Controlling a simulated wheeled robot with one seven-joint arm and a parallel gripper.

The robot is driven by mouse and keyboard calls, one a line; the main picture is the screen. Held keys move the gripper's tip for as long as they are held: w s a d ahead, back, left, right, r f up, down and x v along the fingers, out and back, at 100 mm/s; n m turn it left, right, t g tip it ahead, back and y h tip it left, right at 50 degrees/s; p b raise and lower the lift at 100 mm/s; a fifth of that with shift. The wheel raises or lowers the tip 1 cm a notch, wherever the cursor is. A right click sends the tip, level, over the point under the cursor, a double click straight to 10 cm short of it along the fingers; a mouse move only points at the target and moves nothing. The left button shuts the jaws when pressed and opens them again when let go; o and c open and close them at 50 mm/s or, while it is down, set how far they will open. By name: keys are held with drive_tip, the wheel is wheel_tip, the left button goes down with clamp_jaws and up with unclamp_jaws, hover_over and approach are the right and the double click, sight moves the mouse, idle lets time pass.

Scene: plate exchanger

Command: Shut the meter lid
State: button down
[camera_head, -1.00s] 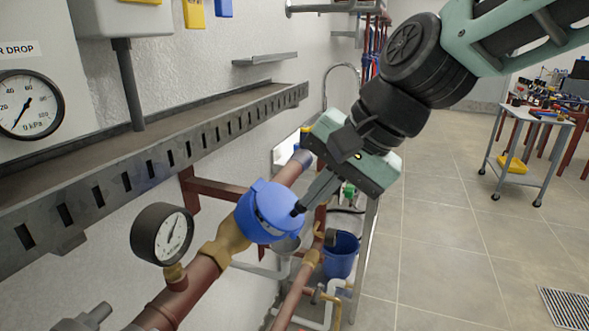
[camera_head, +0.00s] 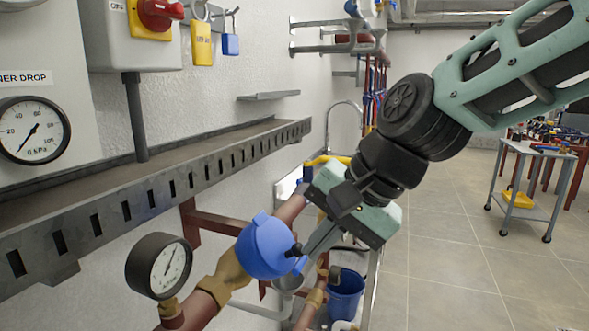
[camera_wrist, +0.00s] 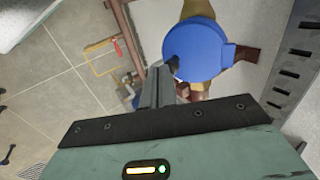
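The blue water meter with its round blue lid (camera_head: 264,248) sits on the pipe at lower centre in the head view. The lid's smooth disc covers the meter face, and no dial shows. Small blue tabs stick out at its rim. In the wrist view the lid (camera_wrist: 200,52) is at top centre. My gripper (camera_head: 297,250) is at the lid's right edge, its fingers together with nothing visible between them. In the wrist view the dark fingertips (camera_wrist: 172,63) overlap the lid's lower left rim. Whether they press on it I cannot tell.
A round pressure gauge (camera_head: 159,266) stands on the pipe left of the meter. A slotted metal tray (camera_head: 150,195) runs along the wall above. A blue bucket (camera_head: 345,292) is below right. The floor on the right is open up to a trolley (camera_head: 525,170).

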drive_tip(key=p+v, duration=0.2)
drive_tip(key=v, duration=1.6)
drive_tip(key=s+d+f+n+h, duration=0.1)
drive_tip(key=s+f+n, duration=0.3)
drive_tip(key=f, duration=0.3)
drive_tip(key=s+d+f+n+g+h+p, duration=0.1)
drive_tip(key=s+f+n, duration=0.3)
drive_tip(key=f, duration=0.4)
drive_tip(key=s+d+f+n+g+h, duration=0.1)
drive_tip(key=s+f+n+h, duration=0.2)
drive_tip(key=s+f, duration=0.2)
wheel_tip(320, 180, down, 3)
drive_tip(key=shift+f+n+p, duration=0.2)
drive_tip(key=shift+n+p, duration=0.15)
drive_tip(key=shift+n, duration=0.05)
drive_tip(key=shift+d, duration=0.1)
